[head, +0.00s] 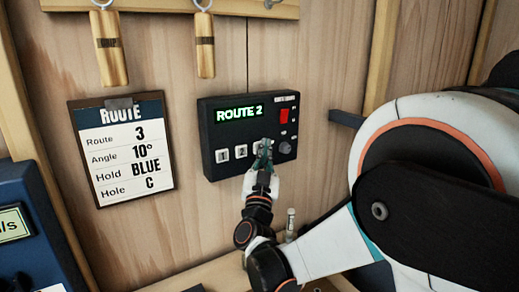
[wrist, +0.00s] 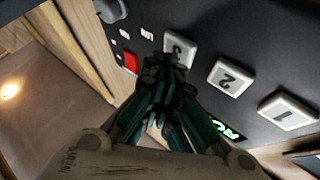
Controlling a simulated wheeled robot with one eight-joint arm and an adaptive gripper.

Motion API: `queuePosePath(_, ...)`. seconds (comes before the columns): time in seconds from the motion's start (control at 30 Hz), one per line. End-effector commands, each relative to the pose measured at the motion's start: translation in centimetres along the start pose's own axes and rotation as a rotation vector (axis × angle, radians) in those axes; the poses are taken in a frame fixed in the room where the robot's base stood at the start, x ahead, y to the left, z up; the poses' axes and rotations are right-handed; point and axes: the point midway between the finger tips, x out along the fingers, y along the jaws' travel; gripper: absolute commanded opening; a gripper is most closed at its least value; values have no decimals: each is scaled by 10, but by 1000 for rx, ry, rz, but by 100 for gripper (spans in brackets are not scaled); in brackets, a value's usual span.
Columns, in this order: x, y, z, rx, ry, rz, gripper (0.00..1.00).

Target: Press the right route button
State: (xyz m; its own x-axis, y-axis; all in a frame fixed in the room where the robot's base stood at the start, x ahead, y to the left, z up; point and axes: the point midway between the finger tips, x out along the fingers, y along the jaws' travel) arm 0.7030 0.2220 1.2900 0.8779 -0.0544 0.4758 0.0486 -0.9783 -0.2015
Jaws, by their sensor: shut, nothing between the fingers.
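A black control box (head: 207,134) on the wooden wall has a lit green display (head: 239,112) reading "ROUTE 2". Below it are white buttons: button 1 (head: 222,156) and button 2 (head: 241,151) show clearly in the head view. In the wrist view, button 3 (wrist: 181,46), button 2 (wrist: 231,76) and button 1 (wrist: 289,110) stand in a row. My gripper (head: 263,151) is shut and empty, its tips at button 3, partly covering it in both views. I cannot tell whether they touch it. A route card (head: 122,152) left of the box reads Route 3, Angle 10°, Hold BLUE, Hole C.
A red switch (head: 284,116) and a grey knob (head: 284,147) sit on the box's right side, close to my gripper. Two wooden pieces, left (head: 109,58) and right (head: 204,46), hang above. A blue box (head: 30,225) stands at the lower left.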

Motion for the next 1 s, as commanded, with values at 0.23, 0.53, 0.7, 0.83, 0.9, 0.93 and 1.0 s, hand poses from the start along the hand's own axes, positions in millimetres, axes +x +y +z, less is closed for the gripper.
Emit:
queuePosePath(0.23, 0, 0, 0, 0, 0, 0, 0)
queuePosePath(0.53, 2, -1, 1, 0, 0, 0, 0)
queuePosePath(0.7, 3, -2, 2, 0, 0, 0, 0)
queuePosePath(0.83, 4, -3, 3, 0, 0, 0, 0)
queuePosePath(0.9, 4, -3, 3, 0, 0, 0, 0)
queuePosePath(0.93, 5, -4, 4, 0, 0, 0, 0)
queuePosePath(1.0, 5, -4, 4, 0, 0, 0, 0)
